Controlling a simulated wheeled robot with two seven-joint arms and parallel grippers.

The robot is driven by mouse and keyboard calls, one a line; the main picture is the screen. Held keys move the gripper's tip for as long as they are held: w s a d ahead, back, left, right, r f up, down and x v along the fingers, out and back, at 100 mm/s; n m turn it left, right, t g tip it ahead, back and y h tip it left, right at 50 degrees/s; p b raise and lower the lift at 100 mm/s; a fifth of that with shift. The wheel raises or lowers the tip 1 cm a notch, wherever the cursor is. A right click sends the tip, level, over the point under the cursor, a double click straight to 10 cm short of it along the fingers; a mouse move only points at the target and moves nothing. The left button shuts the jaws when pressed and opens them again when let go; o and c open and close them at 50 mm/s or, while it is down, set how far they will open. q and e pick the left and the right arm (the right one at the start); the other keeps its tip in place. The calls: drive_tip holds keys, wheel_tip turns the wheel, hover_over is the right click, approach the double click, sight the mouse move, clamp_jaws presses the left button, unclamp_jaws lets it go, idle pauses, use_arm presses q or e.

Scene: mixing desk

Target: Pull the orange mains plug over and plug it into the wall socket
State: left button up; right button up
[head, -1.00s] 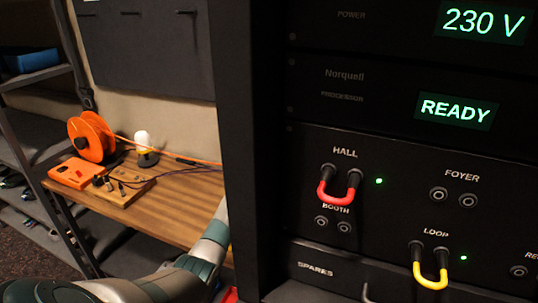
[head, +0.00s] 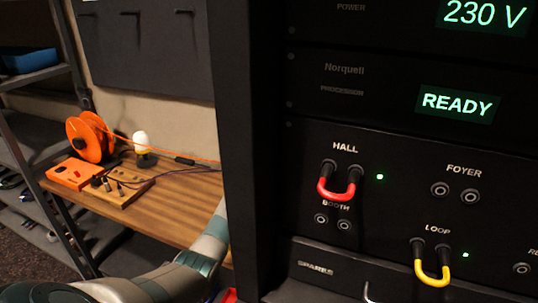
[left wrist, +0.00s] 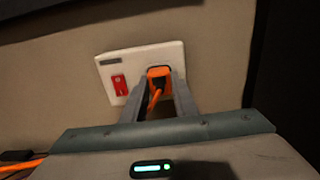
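In the left wrist view the orange mains plug (left wrist: 159,75) is between the two fingers of my left gripper (left wrist: 163,82), which is shut on it. The plug is at the dark socket opening in the white wall socket plate (left wrist: 118,62). How deep it sits cannot be told. A red switch (left wrist: 119,85) is on the plate left of the plug. An orange cable hangs from the plug between the fingers. In the head view my left arm reaches behind the rack, which hides its gripper, the plug and the socket. My right gripper is not in view.
The black rack (head: 243,130) stands close on the right, with a red patch lead (head: 336,194) and a yellow one (head: 432,276). An orange cable reel (head: 88,138), a lamp (head: 141,141) and a wooden block (head: 118,192) stand on the wooden bench (head: 185,205).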

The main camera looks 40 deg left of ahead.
use_arm(q)
drive_tip(key=o, duration=0.5)
drive_tip(key=shift+s, duration=0.1)
drive_tip(key=p+v, duration=0.5)
drive_tip(key=v, duration=1.2)
drive_tip(key=shift+s+d, duration=0.1)
